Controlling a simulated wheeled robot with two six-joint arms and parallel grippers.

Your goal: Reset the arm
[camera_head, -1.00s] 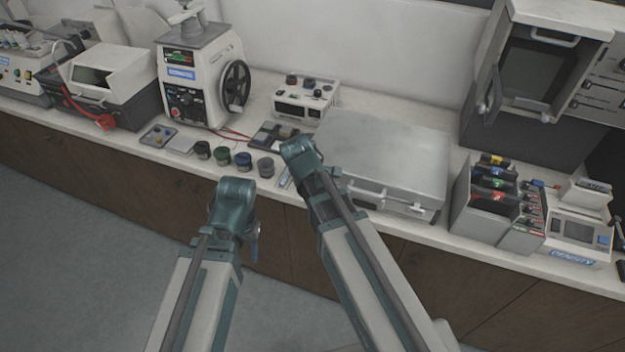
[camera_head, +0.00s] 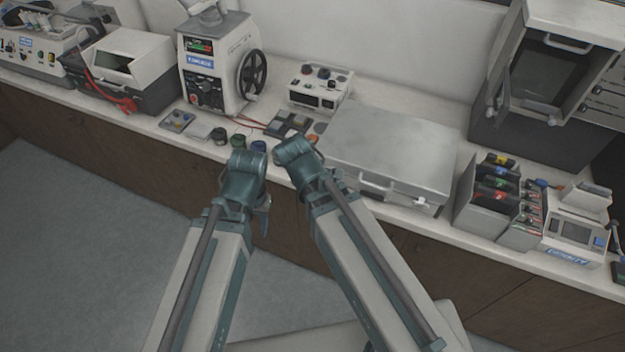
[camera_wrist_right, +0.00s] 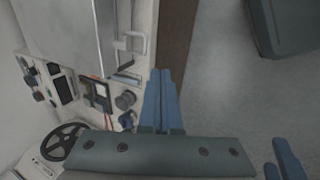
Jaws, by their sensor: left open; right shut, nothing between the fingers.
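Both of my teal and white arms reach up from the bottom of the head view, their wrists close together but apart, at the bench's front edge. My left gripper (camera_head: 263,211) shows as a small blue piece below the left wrist, in front of the cabinet doors. Its two fingers (camera_wrist_right: 285,158) also show at the lower right of the right wrist view, open and empty. My right gripper (camera_wrist_right: 161,100) has its blue fingers side by side, shut and empty, over the bench's front edge. In the head view the right wrist hides its fingers.
The mounting press (camera_head: 214,62) with a black handwheel stands at the back left. Small jars (camera_head: 238,141) sit near the left wrist.

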